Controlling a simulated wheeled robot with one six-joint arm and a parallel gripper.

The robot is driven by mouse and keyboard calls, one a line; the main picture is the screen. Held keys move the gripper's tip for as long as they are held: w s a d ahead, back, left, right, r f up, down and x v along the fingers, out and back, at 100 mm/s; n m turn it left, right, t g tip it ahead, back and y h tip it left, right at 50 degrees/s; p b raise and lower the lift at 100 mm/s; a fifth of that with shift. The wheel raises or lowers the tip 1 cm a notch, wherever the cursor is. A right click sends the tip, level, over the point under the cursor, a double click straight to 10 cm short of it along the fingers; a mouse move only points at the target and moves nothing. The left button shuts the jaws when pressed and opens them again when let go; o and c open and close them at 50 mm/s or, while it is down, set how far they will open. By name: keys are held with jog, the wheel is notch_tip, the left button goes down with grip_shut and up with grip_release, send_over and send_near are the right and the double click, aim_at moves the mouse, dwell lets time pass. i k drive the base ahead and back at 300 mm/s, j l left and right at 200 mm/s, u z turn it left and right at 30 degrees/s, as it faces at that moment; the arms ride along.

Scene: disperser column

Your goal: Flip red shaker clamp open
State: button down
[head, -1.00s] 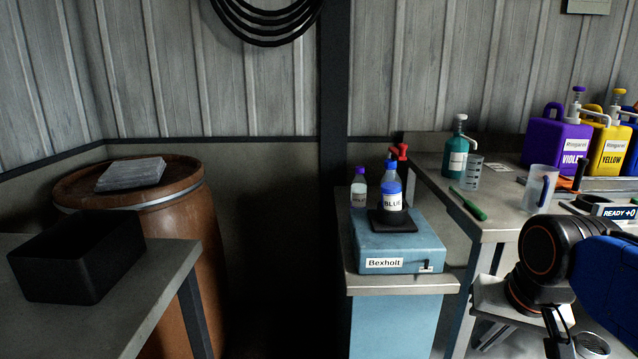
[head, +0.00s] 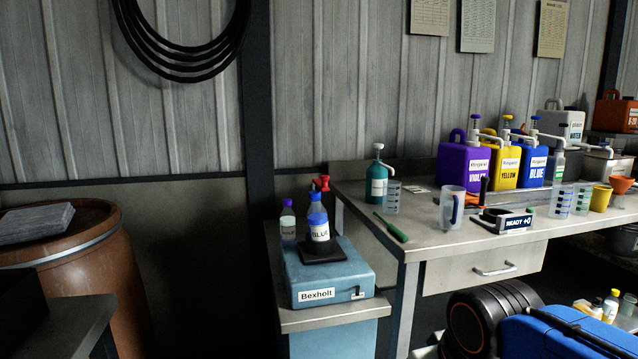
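A red clamp (head: 321,183) stands at the back of the blue Bexholt shaker (head: 330,275), behind the blue-capped BLUE bottle (head: 318,224). The bottle stands upright on the shaker's dark platform (head: 323,252). Whether the clamp is open or shut is too small to tell. My arm shows at the lower right, well to the right of the shaker and apart from it. My gripper is out of view.
A smaller violet-capped bottle (head: 287,222) stands left of the BLUE bottle. The workbench (head: 390,258) on the right holds a green bottle (head: 376,183), a green-handled tool (head: 391,228), a clear jug (head: 452,206) and several coloured jerrycans. A barrel (head: 85,270) stands at left.

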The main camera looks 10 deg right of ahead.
aim_at(321, 185)
jog(key=k+l+z, duration=0.1)
jog(key=l+z, duration=0.15)
jog(key=l, duration=0.35)
jog(key=k+l+z, duration=0.2)
jog(key=l, duration=0.45)
jog(key=i, duration=0.1)
